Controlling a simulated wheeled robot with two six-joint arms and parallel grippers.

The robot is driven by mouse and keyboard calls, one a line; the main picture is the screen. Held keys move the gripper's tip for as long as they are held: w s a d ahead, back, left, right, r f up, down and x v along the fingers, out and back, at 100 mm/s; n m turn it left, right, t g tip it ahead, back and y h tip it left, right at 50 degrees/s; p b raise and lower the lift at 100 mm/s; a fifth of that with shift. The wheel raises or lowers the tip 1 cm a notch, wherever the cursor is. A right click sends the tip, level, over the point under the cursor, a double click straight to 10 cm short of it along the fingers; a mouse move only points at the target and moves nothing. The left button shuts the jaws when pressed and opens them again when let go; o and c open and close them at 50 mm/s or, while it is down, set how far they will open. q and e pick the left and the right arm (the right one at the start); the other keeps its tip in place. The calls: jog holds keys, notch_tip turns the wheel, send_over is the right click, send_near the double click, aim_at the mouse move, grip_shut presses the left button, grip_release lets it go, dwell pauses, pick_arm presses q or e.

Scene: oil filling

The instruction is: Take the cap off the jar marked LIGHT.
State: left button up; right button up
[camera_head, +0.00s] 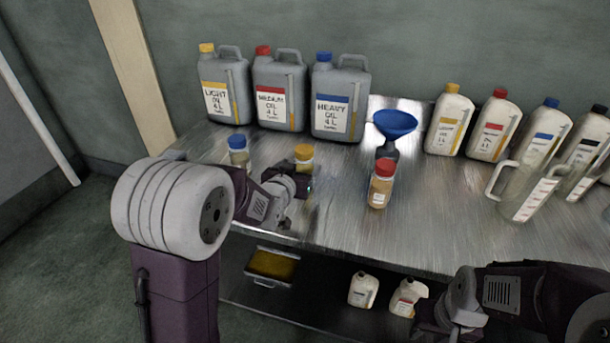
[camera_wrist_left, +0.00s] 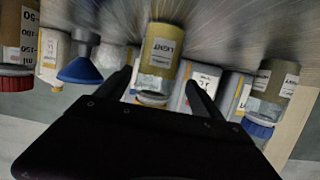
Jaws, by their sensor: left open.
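The jar marked LIGHT (camera_wrist_left: 161,52) stands on the metal bench (camera_head: 340,215). In the head view the jar (camera_head: 303,167) wears a yellow cap (camera_head: 304,151). My left gripper (camera_head: 303,188) is just in front of this jar. In the left wrist view its open fingers (camera_wrist_left: 158,90) appear on either side of the jar's neck end; contact cannot be told.
A blue-capped jar (camera_head: 238,150) stands left and a red-capped jar (camera_head: 381,185) right. A blue funnel (camera_head: 394,124) is behind the red-capped jar. Large grey cans (camera_head: 280,95) and white bottles (camera_head: 494,128) line the back. A clear jug (camera_head: 525,190) stands right.

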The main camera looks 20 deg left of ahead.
aim_at(309, 148)
pick_arm(q)
jog(key=x, duration=0.5)
jog(key=shift+w+d+r+b, duration=0.1)
jog(key=shift+w+d+b, duration=0.15)
jog(key=shift+d+b, duration=0.05)
jog(key=shift+s+r, duration=0.1)
jog(key=shift+s, duration=0.05)
jog(key=c, duration=1.6)
jog(key=r, duration=0.1)
jog(key=r+p, duration=0.1)
jog(key=r, duration=0.3)
jog(key=shift+d+p, duration=0.25)
jog(key=shift+p, duration=0.15)
jog(key=s+d+r+p, duration=0.1)
jog(key=s+d+r, duration=0.1)
jog(key=d, duration=0.1)
jog(key=s+d+r+p, duration=0.1)
jog(key=s+d+r, duration=0.1)
jog(key=d, duration=0.1)
jog(key=s+d+r+p, duration=0.2)
jog(key=d, duration=0.1)
jog(key=shift+d, duration=0.25)
